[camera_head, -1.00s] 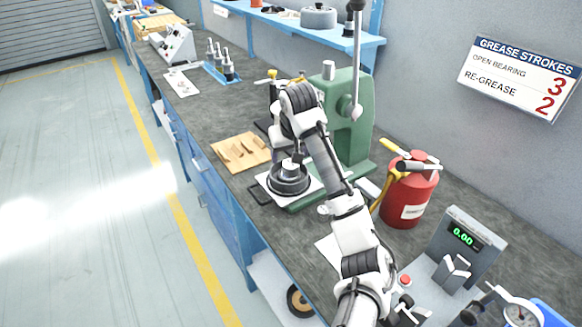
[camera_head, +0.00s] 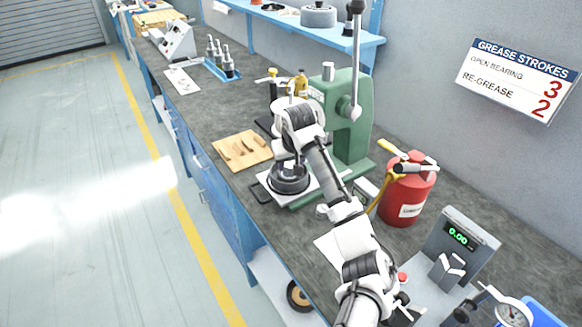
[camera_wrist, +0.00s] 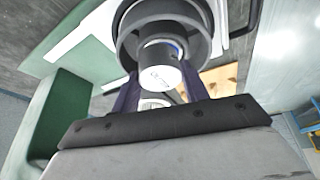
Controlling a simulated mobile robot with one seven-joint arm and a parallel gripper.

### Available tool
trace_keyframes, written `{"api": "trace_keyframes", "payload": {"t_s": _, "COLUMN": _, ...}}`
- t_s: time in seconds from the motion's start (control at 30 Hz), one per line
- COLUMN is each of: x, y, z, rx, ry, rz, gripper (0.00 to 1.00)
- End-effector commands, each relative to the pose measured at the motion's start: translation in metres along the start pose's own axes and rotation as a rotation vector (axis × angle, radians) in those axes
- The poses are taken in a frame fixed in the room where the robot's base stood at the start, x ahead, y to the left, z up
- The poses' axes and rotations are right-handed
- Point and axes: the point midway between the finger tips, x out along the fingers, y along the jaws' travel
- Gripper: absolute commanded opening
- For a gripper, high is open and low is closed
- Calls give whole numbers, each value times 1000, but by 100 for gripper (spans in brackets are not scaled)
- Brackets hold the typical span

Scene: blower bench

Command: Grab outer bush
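A dark grey stepped ring part (camera_head: 289,180) sits on a white plate at the foot of the green press. A narrower grey cylinder with a pale end (camera_wrist: 162,66) stands up from its middle. I cannot tell for sure which of these pieces is the outer bush. My gripper (camera_head: 287,161) is over the part, pointing down. In the wrist view my gripper (camera_wrist: 160,84) has its two dark fingers apart, one on each side of the cylinder. They look close to its sides, but I cannot see whether they touch it.
The green press (camera_head: 345,115) with its upright lever stands close behind my arm. A wooden board (camera_head: 242,151) lies to the left. A red canister (camera_head: 408,196) and a grey scale (camera_head: 462,245) stand to the right. The bench edge is near in front.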

Motion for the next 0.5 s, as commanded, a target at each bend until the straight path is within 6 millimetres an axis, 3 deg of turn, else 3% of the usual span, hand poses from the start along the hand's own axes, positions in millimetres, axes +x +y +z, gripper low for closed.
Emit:
{"api": "trace_keyframes", "payload": {"t_s": 0.03, "x": 0, "y": 0, "z": 0, "rx": 0, "ry": 0, "rz": 0, "gripper": 36}}
{"api": "trace_keyframes", "payload": {"t_s": 0.27, "x": -1, "y": 0, "z": 0, "rx": 0, "ry": 1, "rz": 0, "gripper": 11}}
{"api": "trace_keyframes", "payload": {"t_s": 0.5, "x": -3, "y": 0, "z": -1, "rx": 0, "ry": 2, "rz": 1, "gripper": 10}}
